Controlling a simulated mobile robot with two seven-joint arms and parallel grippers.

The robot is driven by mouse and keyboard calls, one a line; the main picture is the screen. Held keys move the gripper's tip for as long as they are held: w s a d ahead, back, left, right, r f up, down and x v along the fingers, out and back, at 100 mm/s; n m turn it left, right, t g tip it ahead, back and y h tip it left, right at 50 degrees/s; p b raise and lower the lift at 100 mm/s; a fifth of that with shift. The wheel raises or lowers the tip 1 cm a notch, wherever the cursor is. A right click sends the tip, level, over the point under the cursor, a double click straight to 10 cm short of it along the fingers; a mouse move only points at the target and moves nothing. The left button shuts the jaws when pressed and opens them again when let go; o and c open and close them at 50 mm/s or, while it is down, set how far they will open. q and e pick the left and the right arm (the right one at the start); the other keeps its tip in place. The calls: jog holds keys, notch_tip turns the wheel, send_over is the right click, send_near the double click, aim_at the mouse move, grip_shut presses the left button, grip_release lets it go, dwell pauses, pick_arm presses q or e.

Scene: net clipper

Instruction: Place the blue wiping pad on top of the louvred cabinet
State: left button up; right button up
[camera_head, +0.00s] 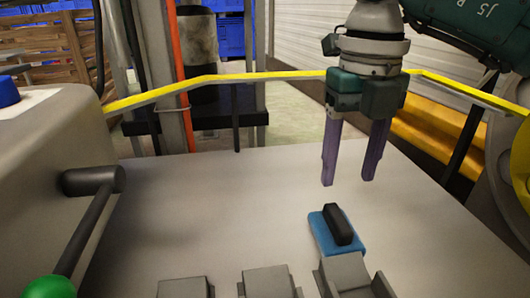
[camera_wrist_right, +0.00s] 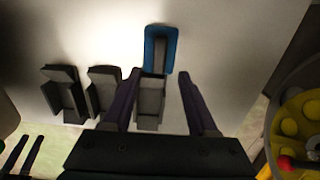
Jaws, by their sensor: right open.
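The blue wiping pad (camera_head: 318,228) lies on a pale flat surface (camera_head: 220,215), with a black block-shaped grip on top. It also shows in the right wrist view (camera_wrist_right: 149,50), beyond my fingertips. My right gripper (camera_head: 348,183) is open and empty, pointing down above the surface behind the pad in the head view. Its two purple fingers also show in the right wrist view (camera_wrist_right: 160,74), apart with nothing held. Two dark fingers at the lower left of that view look like my left gripper (camera_wrist_right: 32,138), apart and empty. I cannot identify the louvred cabinet; no louvres show clearly.
Several grey blocks (camera_head: 270,282) stand in a row along the near edge, close to the pad. A beige housing (camera_head: 50,145) with a dark lever (camera_head: 90,225) and green knob (camera_head: 48,287) is at left. A yellow rail (camera_head: 235,77) runs behind. The surface's middle is clear.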

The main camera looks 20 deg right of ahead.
notch_tip(320, 180, up, 4)
jog(key=shift+r+p, duration=0.1)
jog(key=shift+p, duration=0.2)
dwell(0.5)
dwell(0.8)
